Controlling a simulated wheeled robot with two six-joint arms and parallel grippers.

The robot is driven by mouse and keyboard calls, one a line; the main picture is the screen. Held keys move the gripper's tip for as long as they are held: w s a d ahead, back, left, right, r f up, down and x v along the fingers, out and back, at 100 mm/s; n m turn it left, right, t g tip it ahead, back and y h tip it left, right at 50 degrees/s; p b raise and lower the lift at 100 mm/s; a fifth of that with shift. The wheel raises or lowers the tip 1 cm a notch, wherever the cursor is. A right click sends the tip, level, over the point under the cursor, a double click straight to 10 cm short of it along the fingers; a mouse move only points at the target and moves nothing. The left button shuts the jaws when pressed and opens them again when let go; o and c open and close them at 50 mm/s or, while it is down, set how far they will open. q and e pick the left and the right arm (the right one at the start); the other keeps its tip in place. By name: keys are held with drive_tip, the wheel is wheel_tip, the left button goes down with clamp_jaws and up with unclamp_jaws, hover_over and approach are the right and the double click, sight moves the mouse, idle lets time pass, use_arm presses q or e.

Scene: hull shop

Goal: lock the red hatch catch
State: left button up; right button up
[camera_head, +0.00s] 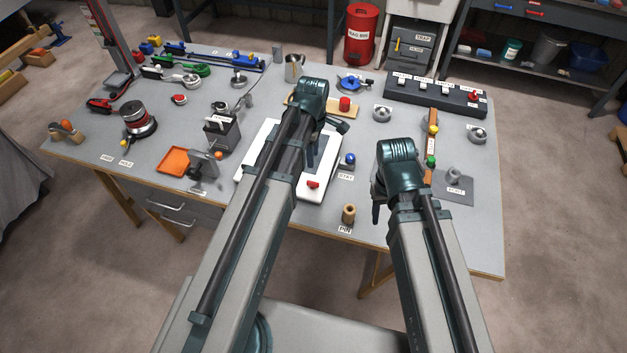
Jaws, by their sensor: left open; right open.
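A white-framed panel (252,150) lies on the workbench, with a small red piece (313,184) on its near edge; this looks like the hatch and its red catch. My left arm covers much of the panel. The catch's exact position is too small to tell. My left gripper (338,127) is open, mostly hidden behind its wrist, over the panel's far right part and apart from the red piece. My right gripper (377,210) is open, pointing down at the bench right of the panel, with nothing seen in it.
A blue knob (349,159) and a wooden pin (348,213) stand between the panel and my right gripper. A red knob (345,104) sits on a wooden board behind. A dark switch box (435,95) is at the back right.

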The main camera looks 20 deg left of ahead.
sight(313, 182)
use_arm(q)
wheel_tip(313, 182, down, 13)
drive_tip(key=b, duration=1.2)
drive_tip(key=shift+r, duration=0.15)
drive_tip(key=shift+c, duration=0.3)
clamp_jaws()
